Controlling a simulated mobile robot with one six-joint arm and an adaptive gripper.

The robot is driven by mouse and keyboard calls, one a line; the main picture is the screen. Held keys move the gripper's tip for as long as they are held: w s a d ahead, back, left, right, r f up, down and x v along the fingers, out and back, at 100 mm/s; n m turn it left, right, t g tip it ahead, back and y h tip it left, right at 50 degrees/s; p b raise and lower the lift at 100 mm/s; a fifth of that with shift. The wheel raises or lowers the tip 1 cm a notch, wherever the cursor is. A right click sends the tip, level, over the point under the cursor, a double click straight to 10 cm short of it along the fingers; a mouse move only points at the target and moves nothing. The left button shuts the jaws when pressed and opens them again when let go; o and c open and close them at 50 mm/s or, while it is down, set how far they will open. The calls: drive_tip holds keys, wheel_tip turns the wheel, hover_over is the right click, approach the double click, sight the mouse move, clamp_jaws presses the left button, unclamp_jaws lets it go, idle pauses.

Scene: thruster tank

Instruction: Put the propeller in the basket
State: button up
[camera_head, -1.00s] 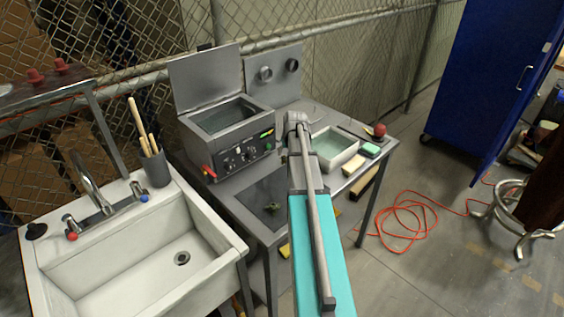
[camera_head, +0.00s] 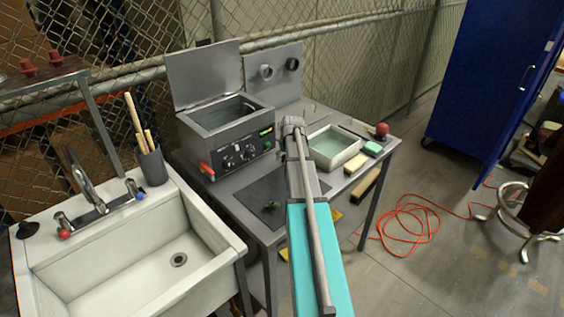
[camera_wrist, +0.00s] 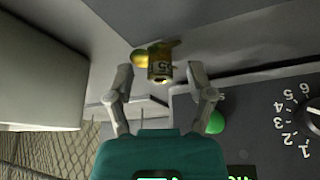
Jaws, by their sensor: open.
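My gripper (camera_wrist: 164,85) is open and empty in the wrist view. My arm hides it in the head view. A brass-yellow piece (camera_wrist: 160,66) with blurred markings and a greenish part beside it shows between and beyond the fingertips, apart from them. I cannot tell whether it is the propeller. I cannot make out a basket.
A tank unit (camera_head: 203,143) with knobs and a raised lid stands at the back of the bench. A white water tray (camera_head: 352,153) is right of my arm. A sink (camera_head: 218,257) stands at left. A red cable (camera_head: 408,225) lies on the floor at right.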

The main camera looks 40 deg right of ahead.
idle(0.4)
clamp_jaws()
